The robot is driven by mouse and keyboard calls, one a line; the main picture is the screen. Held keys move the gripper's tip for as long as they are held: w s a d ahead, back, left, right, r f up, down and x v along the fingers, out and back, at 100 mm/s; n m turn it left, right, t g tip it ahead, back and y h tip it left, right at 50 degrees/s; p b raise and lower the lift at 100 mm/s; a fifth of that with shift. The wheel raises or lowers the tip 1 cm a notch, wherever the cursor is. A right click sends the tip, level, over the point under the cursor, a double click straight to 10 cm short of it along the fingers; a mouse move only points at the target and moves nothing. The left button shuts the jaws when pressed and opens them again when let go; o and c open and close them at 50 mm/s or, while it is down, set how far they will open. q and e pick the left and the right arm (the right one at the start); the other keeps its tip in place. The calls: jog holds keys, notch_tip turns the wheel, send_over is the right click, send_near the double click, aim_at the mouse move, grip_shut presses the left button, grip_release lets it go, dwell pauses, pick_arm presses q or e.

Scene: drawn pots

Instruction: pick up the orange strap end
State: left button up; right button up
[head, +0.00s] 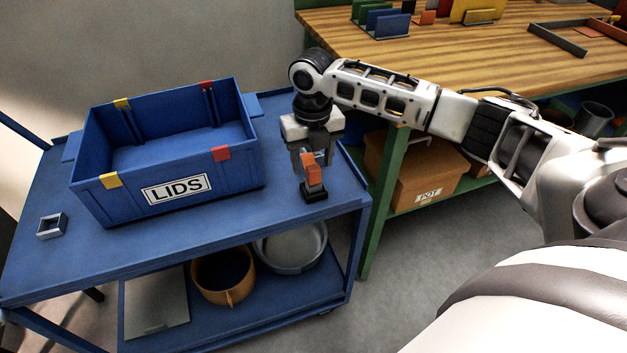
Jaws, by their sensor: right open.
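The orange strap end (314,175) stands upright on a small dark base (315,194) near the right end of the blue cart's top. My right gripper (311,168) points down right at the strap end, with its fingers beside the upper part of it. The gripper is open; whether a finger touches the strap end cannot be told from this angle. The fingers hide part of the strap end's top. My left gripper is not in view.
A small grey square holder (52,225) is at the cart's left. A wooden workbench (450,50) stands behind; a POT box (425,170) is beneath.

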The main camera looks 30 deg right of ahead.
aim_at(314, 167)
notch_tip(314, 167, down, 5)
jog(key=shift+d+r, duration=0.1)
jog(key=c, duration=1.1)
jog(key=shift+c, duration=0.2)
